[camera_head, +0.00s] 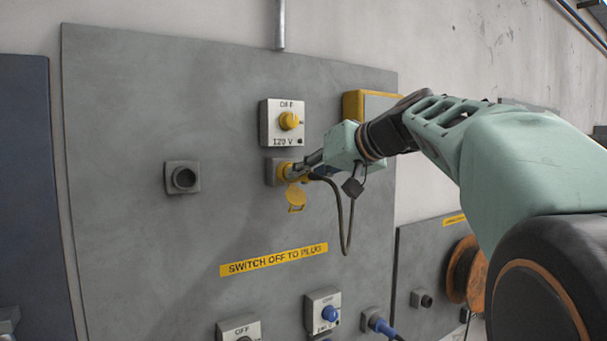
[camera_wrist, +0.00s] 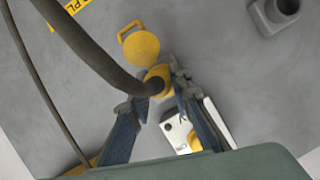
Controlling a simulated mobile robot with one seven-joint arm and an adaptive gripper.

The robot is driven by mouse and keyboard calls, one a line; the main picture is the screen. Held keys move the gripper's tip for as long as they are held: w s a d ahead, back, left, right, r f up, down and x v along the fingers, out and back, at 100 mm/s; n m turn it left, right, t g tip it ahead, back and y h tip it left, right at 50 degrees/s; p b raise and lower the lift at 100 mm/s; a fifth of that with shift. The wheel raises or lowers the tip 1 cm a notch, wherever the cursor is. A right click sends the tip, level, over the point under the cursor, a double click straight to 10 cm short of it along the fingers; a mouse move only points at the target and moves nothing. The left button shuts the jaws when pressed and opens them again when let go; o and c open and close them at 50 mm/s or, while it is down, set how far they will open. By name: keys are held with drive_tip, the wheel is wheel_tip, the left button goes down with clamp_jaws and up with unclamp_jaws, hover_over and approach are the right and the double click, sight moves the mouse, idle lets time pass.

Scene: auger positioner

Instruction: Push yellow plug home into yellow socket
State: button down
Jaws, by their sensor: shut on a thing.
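The yellow socket (camera_head: 276,173) sits on the grey wall panel below the 120 V switch box, with its round yellow cap (camera_head: 296,197) hanging open beneath it. My gripper (camera_head: 298,170) is at the socket's front, shut on the yellow plug (camera_wrist: 157,80). The plug's dark cable (camera_head: 342,220) loops down below my gripper and crosses the wrist view. In the wrist view the fingers (camera_wrist: 157,92) lie on both sides of the plug, and the open cap (camera_wrist: 140,47) is beyond it. The plug is at the socket mouth; the fingers and plug hide how deep it sits.
The switch box (camera_head: 282,123) with a yellow knob reads OFF, just above the socket. A yellow-edged box (camera_head: 367,104) is close behind my wrist. A dark socket (camera_head: 182,177) is to the left. The panel between is clear.

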drive_tip(key=shift+w+a+r, duration=0.1)
drive_tip(key=shift+w+a, duration=0.1)
drive_tip(key=shift+w, duration=0.2)
drive_tip(key=shift+w+a, duration=0.1)
drive_tip(key=c, duration=1.7)
unclamp_jaws()
drive_tip(key=shift+w, duration=0.1)
drive_tip(key=v, duration=1.2)
